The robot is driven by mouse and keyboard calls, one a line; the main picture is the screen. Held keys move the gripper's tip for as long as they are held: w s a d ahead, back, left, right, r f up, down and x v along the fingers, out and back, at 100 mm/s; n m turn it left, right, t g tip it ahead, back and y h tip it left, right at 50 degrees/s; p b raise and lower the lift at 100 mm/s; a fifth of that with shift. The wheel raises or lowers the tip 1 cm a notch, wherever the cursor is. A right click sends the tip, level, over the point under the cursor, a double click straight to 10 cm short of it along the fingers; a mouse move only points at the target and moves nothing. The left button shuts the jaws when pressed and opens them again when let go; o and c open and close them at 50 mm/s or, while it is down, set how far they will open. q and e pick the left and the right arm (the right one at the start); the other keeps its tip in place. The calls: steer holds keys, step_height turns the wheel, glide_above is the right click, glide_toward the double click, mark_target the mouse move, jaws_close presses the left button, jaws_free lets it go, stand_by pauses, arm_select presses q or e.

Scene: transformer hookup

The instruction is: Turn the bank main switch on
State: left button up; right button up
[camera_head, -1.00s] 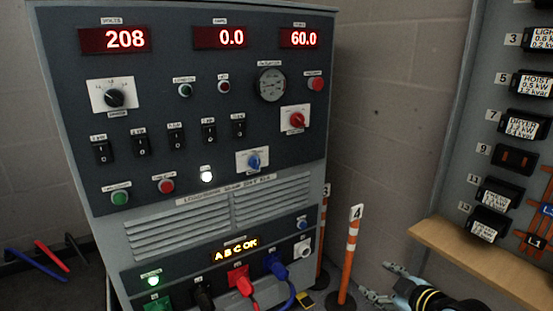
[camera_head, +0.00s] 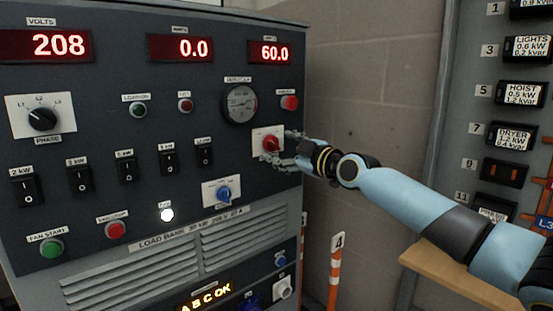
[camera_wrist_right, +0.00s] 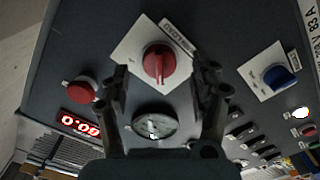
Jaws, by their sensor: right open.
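The load bank panel (camera_head: 100,215) carries a red rotary switch (camera_head: 271,143) on a white plate, below the right display. I take this to be the bank main switch; its label is too small to read. In the right wrist view the red switch (camera_wrist_right: 158,63) is in plain sight, its grip bar running roughly up and down the picture. My right gripper (camera_head: 284,148) is open at the switch, with one finger (camera_wrist_right: 118,85) on each side of it in the wrist view. Contact cannot be made out. My left gripper is out of view.
A blue rotary switch (camera_head: 224,193) sits below and left. A round gauge (camera_head: 240,103) and a red button (camera_head: 289,102) are close above. The white lamp (camera_head: 167,214) is lit. An orange post (camera_head: 335,280) and a wooden shelf (camera_head: 440,270) stand at right.

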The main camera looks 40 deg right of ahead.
steer(key=shift+w+a, duration=0.1)
steer(key=shift+w, duration=1.15)
steer(key=c, duration=1.2)
steer(key=shift+o, duration=0.2)
